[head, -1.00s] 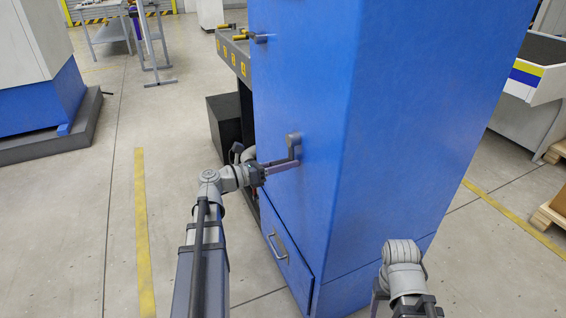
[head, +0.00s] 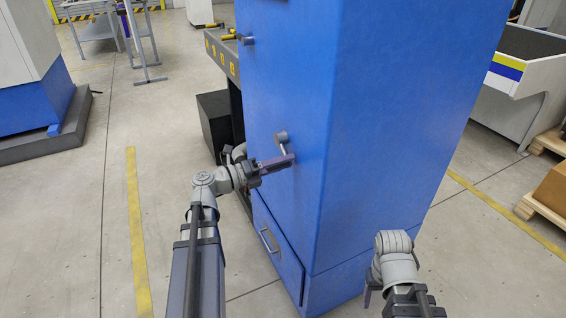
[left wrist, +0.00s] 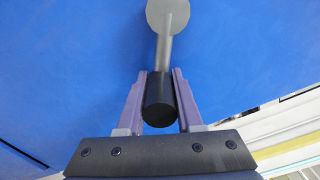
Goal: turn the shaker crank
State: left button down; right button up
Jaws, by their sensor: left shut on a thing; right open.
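The shaker crank sits on the side of a tall blue cabinet (head: 290,85). Its round grey hub (head: 280,136) is on the panel, and a short grey arm (left wrist: 163,50) runs from the hub to a black handle (left wrist: 160,100). My left gripper (head: 278,162) is shut on this handle, with one finger on each side of it in the left wrist view. In the head view the handle is mostly hidden by the fingers, and the crank arm points down and slightly right from the hub. My right gripper (head: 370,288) is open and empty, low before the cabinet's right face, partly hidden by its wrist.
A drawer with a metal handle (head: 268,240) is below the crank. A knob (head: 246,40) sticks out higher on the panel. A black box (head: 213,122) stands behind the left arm. A pallet with a carton (head: 553,188) is at right.

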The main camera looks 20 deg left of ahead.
pick_arm(q)
jog(key=shift+s+d+r+n, duration=0.1)
jog(key=shift+r+n, duration=0.25)
jog(key=shift+n, duration=0.15)
jog(key=c, duration=0.6)
grip_release()
jog(key=shift+v, duration=3.9)
